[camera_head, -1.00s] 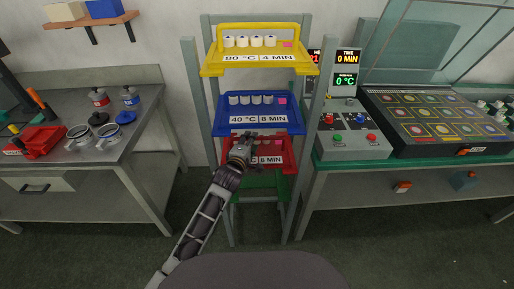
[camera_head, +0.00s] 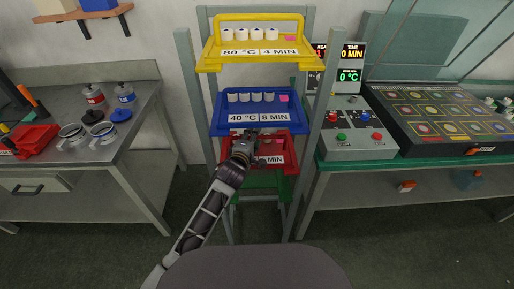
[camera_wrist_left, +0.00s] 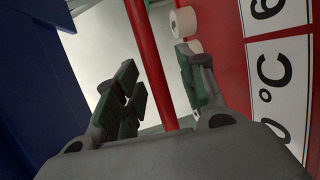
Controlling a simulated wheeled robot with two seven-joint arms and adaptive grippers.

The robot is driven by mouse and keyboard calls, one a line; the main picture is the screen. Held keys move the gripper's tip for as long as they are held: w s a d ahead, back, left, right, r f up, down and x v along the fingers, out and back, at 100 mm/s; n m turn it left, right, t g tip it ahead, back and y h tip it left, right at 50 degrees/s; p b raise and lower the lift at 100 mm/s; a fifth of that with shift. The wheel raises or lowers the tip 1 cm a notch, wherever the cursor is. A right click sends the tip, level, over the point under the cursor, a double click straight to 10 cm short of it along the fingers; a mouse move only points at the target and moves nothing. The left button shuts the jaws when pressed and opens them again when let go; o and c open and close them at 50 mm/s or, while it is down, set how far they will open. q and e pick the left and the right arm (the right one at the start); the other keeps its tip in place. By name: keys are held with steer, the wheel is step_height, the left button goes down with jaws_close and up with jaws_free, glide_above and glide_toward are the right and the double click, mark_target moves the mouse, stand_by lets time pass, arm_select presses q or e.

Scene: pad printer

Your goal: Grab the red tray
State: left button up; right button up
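The red tray (camera_head: 293,151) sits on the rack below the blue tray (camera_head: 220,116), its label partly hidden by my left arm. My left gripper (camera_head: 254,140) is at the upper front of the red tray. In the left wrist view, the left gripper (camera_wrist_left: 158,88) has its fingers apart, with the tray's red handle bar (camera_wrist_left: 147,55) running between them. Whether either finger touches the bar I cannot tell. My right gripper is out of view.
The blue tray is close above the gripper and fills the left of the wrist view (camera_wrist_left: 40,75). A yellow tray (camera_head: 212,66) is on top and a green one (camera_head: 268,181) below. Rack posts (camera_head: 190,90) stand on both sides. A workbench (camera_head: 140,125) is left, a control box (camera_head: 355,148) right.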

arm_select(q)
jaws_close()
steer(key=shift+r, duration=0.1)
stand_by(0.7)
